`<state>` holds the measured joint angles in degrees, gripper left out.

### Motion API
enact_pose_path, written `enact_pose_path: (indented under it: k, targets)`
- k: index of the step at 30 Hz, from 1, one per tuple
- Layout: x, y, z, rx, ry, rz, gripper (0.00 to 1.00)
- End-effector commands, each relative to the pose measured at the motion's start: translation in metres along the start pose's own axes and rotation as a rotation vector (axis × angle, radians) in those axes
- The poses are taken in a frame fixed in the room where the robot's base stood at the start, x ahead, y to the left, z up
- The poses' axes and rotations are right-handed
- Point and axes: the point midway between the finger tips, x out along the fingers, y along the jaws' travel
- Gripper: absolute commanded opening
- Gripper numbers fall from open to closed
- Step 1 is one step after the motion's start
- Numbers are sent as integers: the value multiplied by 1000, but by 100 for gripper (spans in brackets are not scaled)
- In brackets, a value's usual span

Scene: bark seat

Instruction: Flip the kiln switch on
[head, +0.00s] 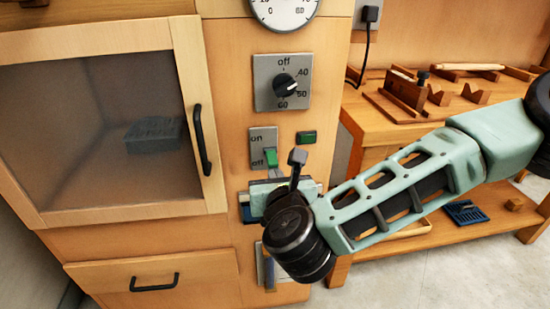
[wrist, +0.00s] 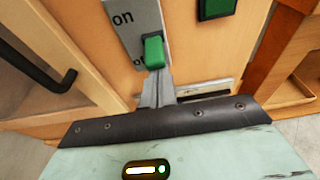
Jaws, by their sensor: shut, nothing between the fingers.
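The kiln switch is a grey plate (head: 262,136) on the wooden kiln front, marked "on" at the top and "off" at the bottom. Its green lever (head: 270,156) sits in the lower part of the plate, beside "off". The wrist view shows the green lever (wrist: 154,52) pointing toward the camera, partly covering the lower label. My gripper (wrist: 158,76) is shut and empty, with its fingertips just below the lever. I cannot tell whether they touch it. In the head view my gripper (head: 272,176) is just under the switch plate, partly hidden by my wrist.
A dark green square (head: 307,137) is right of the switch. A dial (head: 285,85) and a round gauge (head: 283,6) are above. The glass kiln door with its black handle (head: 202,140) is left. A wooden workbench (head: 365,120) with tools stands at the right.

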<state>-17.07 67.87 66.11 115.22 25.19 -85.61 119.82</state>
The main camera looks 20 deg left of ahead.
Motion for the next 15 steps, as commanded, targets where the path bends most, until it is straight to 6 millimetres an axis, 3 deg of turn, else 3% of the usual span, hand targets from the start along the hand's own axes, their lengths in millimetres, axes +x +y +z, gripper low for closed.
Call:
enact_pose_path:
  k: [1, 9, 12, 15]
  targets:
    - [-4, 0, 15, 4, 41, -1, 0]
    - [-9, 0, 29, 3, 263, -1, 0]
    - [-7, 0, 16, 0, 284, -1, 0]
    - [-7, 0, 16, 1, 282, -1, 0]
